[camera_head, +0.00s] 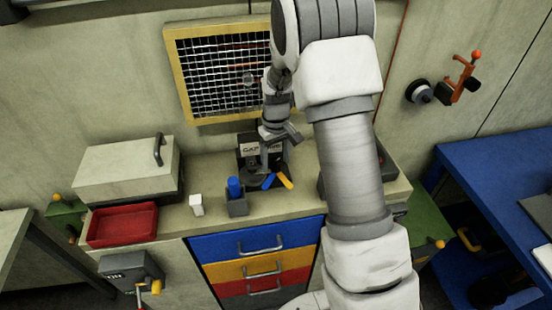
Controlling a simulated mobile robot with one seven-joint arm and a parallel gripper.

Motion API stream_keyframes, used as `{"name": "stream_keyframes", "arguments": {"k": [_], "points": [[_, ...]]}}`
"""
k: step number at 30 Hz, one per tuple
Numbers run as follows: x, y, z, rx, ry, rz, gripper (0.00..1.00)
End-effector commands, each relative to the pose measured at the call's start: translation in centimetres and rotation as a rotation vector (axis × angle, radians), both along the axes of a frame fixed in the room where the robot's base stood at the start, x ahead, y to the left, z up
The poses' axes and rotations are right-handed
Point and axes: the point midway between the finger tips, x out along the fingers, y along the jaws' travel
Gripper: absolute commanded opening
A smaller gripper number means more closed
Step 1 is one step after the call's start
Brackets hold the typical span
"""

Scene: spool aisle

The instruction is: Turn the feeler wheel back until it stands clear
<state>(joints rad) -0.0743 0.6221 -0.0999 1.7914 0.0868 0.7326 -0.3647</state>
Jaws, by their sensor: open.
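A dark fixture (246,163) stands at the back of the counter, with a pale label that seems to read "GAP". A blue piece (269,181) and a yellow piece (285,180) splay out at its front and look like parts of the feeler wheel. I cannot make out the wheel's hub or how it is turned. My gripper (281,140) is open, just above and in front of the fixture, and hides part of it. I cannot tell whether it touches anything.
On the counter (215,218) are a cream lidded box (122,168), a red tray (123,226), a white block (197,204) and a grey holder (237,206) with a blue cylinder. A yellow-framed mesh panel (178,75) is behind. My arm hides the counter's right part.

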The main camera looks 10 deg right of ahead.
Motion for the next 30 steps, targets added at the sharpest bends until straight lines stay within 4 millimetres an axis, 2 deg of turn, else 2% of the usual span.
{"name": "stream_keyframes", "arguments": {"k": [7, 18, 19, 30], "points": [[0.0, -0.01, -0.06, 0.0, 0.0, 0.0, 0.7], [0.0, 0.0, -0.02, 0.0, 0.0, 0.0, 0.03], [0.01, -0.01, -0.02, 0.0, 0.0, 0.0, 0.0], [0.01, 0.0, 0.01, 0.0, -0.001, 0.0, 0.0]]}}
